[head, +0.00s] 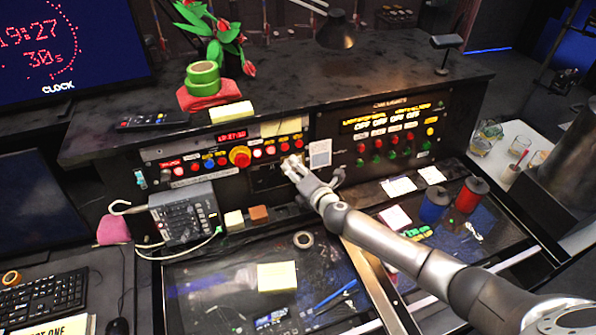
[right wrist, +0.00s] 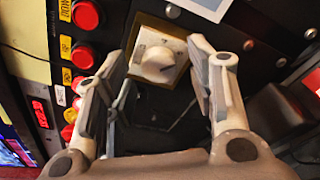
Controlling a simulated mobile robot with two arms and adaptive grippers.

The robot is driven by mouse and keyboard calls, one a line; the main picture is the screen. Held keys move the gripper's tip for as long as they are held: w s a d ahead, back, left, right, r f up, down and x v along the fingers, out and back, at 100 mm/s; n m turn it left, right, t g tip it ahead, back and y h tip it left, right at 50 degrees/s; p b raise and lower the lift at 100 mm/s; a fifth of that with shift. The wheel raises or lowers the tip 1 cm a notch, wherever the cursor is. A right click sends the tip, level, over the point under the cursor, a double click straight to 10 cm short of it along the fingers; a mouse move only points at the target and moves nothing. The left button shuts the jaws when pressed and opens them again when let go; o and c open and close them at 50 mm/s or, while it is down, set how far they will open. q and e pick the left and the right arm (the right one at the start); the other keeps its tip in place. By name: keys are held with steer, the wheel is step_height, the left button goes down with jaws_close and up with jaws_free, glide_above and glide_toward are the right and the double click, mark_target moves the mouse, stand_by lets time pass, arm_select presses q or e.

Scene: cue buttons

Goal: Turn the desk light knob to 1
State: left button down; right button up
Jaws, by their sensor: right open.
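The desk light knob (right wrist: 158,62) is a round white dial with a dark pointer mark on a pale square plate. It shows in the right wrist view, near the top middle. Its markings are too small to read. My right gripper (right wrist: 157,55) is open, with one finger on each side of the knob, and no contact with it is visible. In the head view the right gripper (head: 292,167) is at the front of the console, and its fingers hide the knob there. My left gripper is in neither view.
Red buttons (right wrist: 85,14) line the panel left of the knob. A white label (head: 320,154) is right of the gripper.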

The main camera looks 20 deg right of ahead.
steer(key=c, duration=1)
steer(key=shift+c, duration=0.2)
